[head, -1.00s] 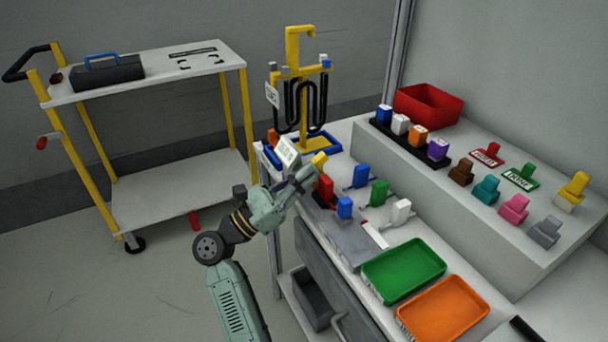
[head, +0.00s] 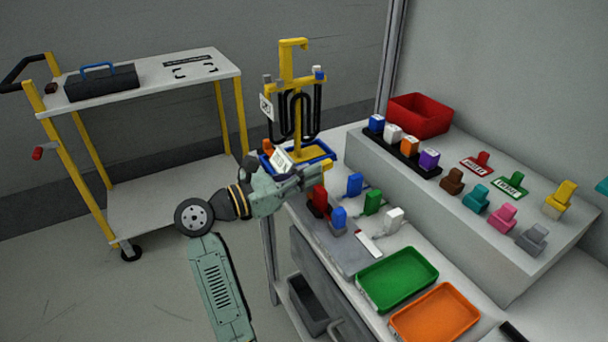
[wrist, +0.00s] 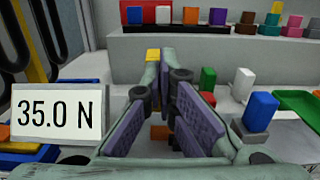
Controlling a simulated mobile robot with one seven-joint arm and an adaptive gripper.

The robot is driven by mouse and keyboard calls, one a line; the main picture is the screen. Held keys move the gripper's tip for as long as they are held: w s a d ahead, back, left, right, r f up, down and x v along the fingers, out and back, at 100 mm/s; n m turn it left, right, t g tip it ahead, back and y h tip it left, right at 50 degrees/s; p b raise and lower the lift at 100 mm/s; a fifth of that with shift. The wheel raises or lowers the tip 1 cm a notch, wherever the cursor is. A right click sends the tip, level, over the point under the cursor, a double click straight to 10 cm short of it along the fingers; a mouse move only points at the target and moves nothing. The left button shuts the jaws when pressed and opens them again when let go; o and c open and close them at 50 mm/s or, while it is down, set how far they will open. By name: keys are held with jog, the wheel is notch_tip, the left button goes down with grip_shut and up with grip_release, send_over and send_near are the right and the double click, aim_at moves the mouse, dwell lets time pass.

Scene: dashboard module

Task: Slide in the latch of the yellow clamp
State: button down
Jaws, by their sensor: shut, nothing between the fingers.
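My gripper (head: 322,171) is shut and empty, low over the left end of the workbench. Its fingers (wrist: 160,62) point forward in the wrist view, tips close together. A small yellow block (wrist: 153,54), which may be the yellow clamp's top, shows just beyond the left fingertip in the wrist view. The fingers hide its lower part, and I cannot tell whether they touch it. I cannot make out its latch. In the head view my gripper covers that spot. A different yellow piece (head: 563,196) with a pale base stands on the raised shelf at the right.
Red (head: 319,197), blue (head: 339,217), green (head: 372,202) and white (head: 394,218) pieces stand close by. The yellow stand (head: 298,105) in its blue tray (head: 324,156) rises behind my gripper. Green (head: 397,277) and orange (head: 434,308) trays lie in front. A display reads 35.0 N (wrist: 58,112).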

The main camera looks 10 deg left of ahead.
jog(key=shift+w+d+r+g+y, duration=0.2)
jog(key=shift+d+g+y, duration=0.05)
jog(key=shift+g+y, duration=0.15)
jog(key=shift+w+d+b, duration=0.2)
jog(key=shift+d+b, duration=0.1)
jog(key=shift+b, duration=0.1)
jog(key=shift+r, duration=0.15)
